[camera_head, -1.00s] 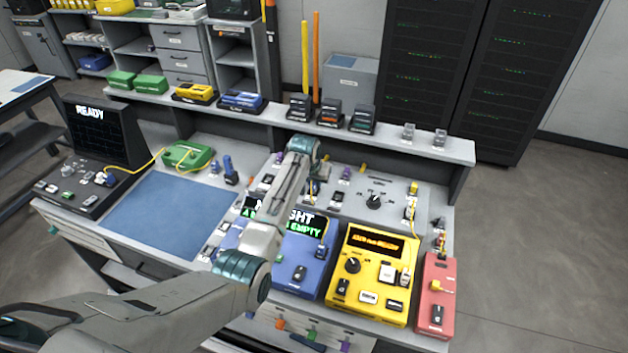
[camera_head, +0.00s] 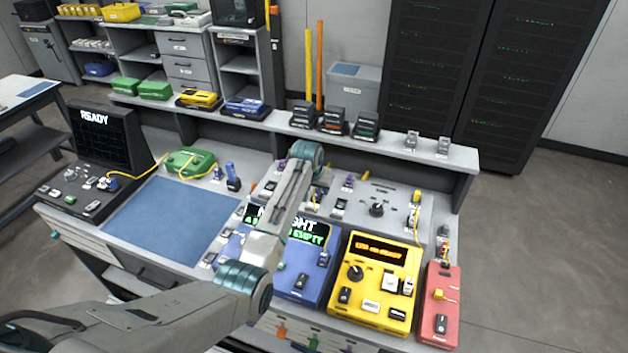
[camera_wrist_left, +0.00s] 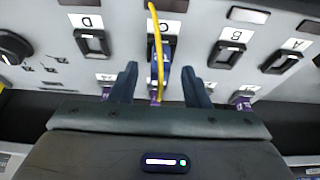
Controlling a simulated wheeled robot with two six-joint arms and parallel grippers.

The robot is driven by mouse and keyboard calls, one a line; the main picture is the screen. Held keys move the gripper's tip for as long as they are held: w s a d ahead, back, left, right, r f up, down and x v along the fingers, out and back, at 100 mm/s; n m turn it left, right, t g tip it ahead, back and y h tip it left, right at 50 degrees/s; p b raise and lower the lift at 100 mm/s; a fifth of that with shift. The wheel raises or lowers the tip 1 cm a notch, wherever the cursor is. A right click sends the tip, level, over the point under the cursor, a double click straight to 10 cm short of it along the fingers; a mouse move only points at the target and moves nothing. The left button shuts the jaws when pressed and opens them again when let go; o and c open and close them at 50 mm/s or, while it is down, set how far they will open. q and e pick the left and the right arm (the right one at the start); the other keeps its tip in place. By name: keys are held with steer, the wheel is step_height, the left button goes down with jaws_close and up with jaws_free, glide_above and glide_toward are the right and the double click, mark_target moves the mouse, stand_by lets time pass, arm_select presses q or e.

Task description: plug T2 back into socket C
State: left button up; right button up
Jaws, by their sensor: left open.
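In the left wrist view the panel shows upside down, with sockets D (camera_wrist_left: 92,43), B (camera_wrist_left: 226,54) and A (camera_wrist_left: 281,63). A blue plug with a yellow cable (camera_wrist_left: 154,40), likely T2, is at the place labelled C (camera_wrist_left: 167,27). I cannot tell whether it is seated in the socket. My left gripper (camera_wrist_left: 160,84) is open, with one finger on each side of the plug and visible gaps between. In the head view my own left arm hides most of this gripper and the plug. My right gripper is not in view.
Purple pieces (camera_wrist_left: 243,97) line the panel edge near the fingers. The blue unit (camera_head: 303,280), yellow unit (camera_head: 375,285) and red unit (camera_head: 440,310) stand along the bench front. The blue mat (camera_head: 170,222) is clear. Yellow cables cross parts of the bench.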

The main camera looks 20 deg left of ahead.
arm_select(q)
steer(key=b+v, duration=0.2)
steer(key=v, duration=0.7)
steer(key=shift+s+r, duration=0.2)
steer(key=shift+r, duration=0.1)
